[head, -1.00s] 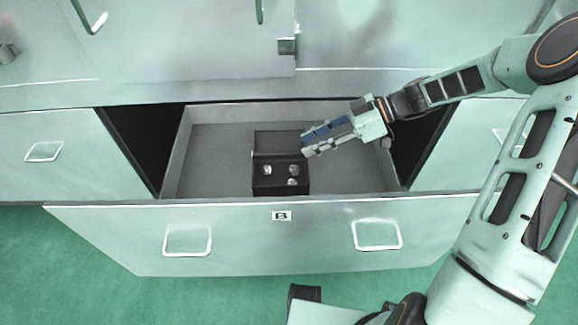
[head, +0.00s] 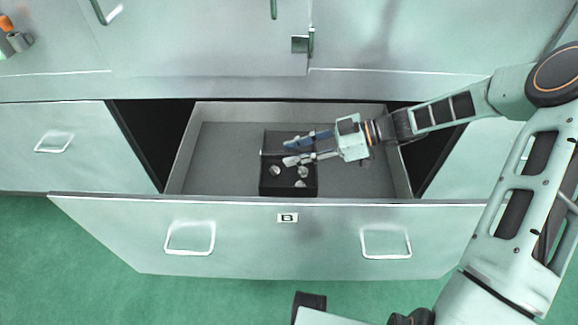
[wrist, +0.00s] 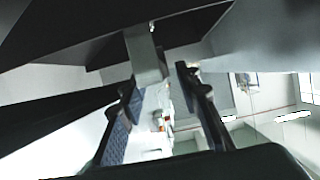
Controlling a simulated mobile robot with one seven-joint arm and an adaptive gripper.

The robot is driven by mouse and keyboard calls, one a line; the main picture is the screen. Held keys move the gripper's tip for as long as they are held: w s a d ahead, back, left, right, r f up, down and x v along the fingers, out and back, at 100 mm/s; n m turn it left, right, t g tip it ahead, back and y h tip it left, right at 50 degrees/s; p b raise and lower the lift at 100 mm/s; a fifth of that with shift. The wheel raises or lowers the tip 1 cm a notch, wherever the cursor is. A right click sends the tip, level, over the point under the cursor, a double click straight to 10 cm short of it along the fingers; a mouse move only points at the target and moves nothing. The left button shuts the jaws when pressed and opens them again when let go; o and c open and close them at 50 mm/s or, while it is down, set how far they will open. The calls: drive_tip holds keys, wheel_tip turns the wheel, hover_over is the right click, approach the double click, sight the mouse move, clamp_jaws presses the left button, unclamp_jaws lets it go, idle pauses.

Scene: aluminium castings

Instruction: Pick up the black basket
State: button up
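The black basket (head: 288,191) is an open dark box with several small shiny metal pieces (head: 301,183) in it. It sits on the grey floor of the open drawer marked B, near its front. My gripper (head: 289,152) reaches in from the right, with its two fingers apart and pointing left over the back part of the basket. The fingers partly hide the basket's middle. Whether they touch it, I cannot tell. In the wrist view both fingers (wrist: 160,98) are apart, with a grey bar-like surface (wrist: 145,55) between and beyond them that I cannot identify.
The drawer front (head: 287,235) has two handles and stands out from the cabinet. Drawer floor is bare left (head: 220,160) and right of the basket. A closed drawer (head: 70,150) is at left. The counter (head: 200,85) runs behind, with an orange-topped object (head: 6,24) far left.

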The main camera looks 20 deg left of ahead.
drive_tip(key=shift+x, duration=1)
clamp_jaws()
